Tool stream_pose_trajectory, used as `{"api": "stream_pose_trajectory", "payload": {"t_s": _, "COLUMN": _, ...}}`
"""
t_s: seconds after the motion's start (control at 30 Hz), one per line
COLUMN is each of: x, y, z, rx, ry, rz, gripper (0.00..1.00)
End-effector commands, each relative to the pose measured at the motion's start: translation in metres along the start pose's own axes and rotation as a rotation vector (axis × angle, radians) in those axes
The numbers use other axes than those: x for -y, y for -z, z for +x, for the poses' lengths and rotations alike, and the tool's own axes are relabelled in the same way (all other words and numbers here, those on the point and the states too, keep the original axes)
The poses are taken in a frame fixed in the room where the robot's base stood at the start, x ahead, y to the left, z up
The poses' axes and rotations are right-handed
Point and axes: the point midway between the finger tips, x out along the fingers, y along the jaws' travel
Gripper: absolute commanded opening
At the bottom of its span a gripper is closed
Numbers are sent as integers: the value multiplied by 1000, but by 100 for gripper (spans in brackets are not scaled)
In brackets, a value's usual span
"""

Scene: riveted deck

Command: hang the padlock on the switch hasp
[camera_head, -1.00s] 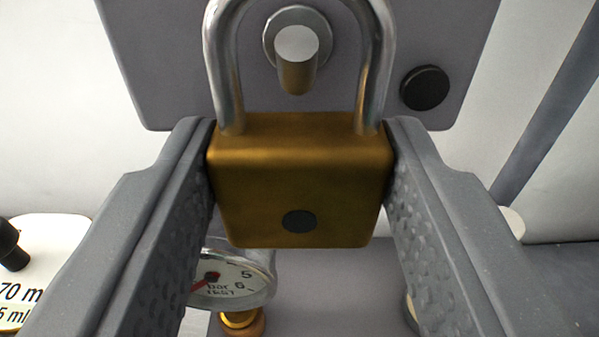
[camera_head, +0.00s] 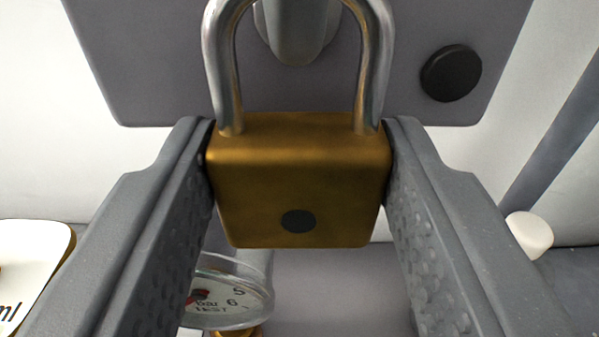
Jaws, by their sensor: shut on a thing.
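A brass padlock (camera_head: 298,185) with a silver shackle hangs upright between the jaws of my gripper (camera_head: 298,180), which is shut on both sides of its body. The top of the shackle is cut off by the upper picture edge. Behind it is a grey plate (camera_head: 170,70) with a metal peg (camera_head: 297,35), which seems to be the switch hasp. The peg shows through the upper part of the shackle loop. Whether it passes through the loop or stays behind it, I cannot tell.
A black round knob (camera_head: 451,73) sits on the plate at right. A pressure gauge (camera_head: 230,290) stands below the padlock, partly behind the left jaw. A white labelled object (camera_head: 30,265) is at lower left, and a small white cylinder (camera_head: 530,234) at right.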

Motion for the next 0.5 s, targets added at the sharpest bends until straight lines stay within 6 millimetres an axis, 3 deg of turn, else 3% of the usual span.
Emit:
{"api": "stream_pose_trajectory", "payload": {"t_s": 0.17, "x": 0, "y": 0, "z": 0, "rx": -1, "ry": 0, "rz": 0, "gripper": 13}}
{"api": "stream_pose_trajectory", "payload": {"t_s": 0.2, "x": 0, "y": 0, "z": 0, "rx": 0, "ry": 0, "rz": 0, "gripper": 47}}
{"api": "stream_pose_trajectory", "payload": {"t_s": 0.27, "x": 0, "y": 0, "z": 0, "rx": 0, "ry": 1, "rz": 0, "gripper": 63}}
{"api": "stream_pose_trajectory", "payload": {"t_s": 0.5, "x": 1, "y": 0, "z": 0, "rx": 0, "ry": 1, "rz": 0, "gripper": 67}}
